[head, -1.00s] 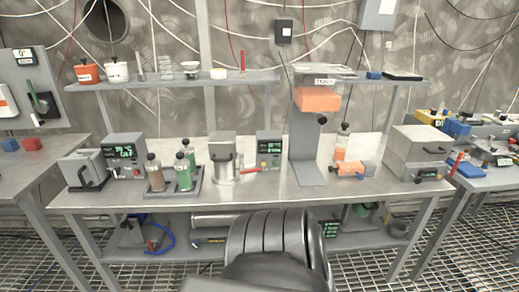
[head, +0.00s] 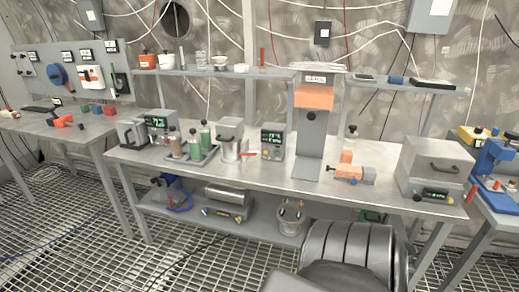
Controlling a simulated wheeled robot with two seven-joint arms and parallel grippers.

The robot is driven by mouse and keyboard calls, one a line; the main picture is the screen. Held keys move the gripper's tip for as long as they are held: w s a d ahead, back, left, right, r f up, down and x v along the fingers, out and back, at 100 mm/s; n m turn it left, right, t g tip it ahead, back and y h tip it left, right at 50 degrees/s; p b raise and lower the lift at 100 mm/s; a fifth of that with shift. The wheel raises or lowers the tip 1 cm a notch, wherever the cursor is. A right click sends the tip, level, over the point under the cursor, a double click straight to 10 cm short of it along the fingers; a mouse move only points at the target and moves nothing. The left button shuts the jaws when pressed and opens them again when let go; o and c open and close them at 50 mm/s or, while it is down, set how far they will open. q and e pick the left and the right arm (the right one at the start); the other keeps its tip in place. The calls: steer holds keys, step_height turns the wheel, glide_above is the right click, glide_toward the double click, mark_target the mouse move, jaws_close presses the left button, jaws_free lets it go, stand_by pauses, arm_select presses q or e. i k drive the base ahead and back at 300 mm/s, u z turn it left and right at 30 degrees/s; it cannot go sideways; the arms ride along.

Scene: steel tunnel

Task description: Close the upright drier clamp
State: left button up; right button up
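No part is plainly readable as the upright drier clamp. On the bench (head: 262,170) stands an upright grey vessel (head: 229,140) with a handle on its front and a small red lever (head: 247,155) low at its right side. A control box with a green display (head: 272,141) stands just right of it. A tall grey stand with an orange block (head: 314,97) rises at the bench middle. An orange and grey clamp-like piece (head: 352,173) lies to its right. Whether any clamp is open or shut is too small to tell. Neither of my grippers shows.
Green and brown bottles (head: 199,139) stand in a tray left of the vessel. A grey box with a handle (head: 435,167) fills the bench's right end. A shelf (head: 220,75) runs above. A side table (head: 50,128) stands left.

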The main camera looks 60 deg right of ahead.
mark_target(242, 154)
steer(key=z, duration=1.25)
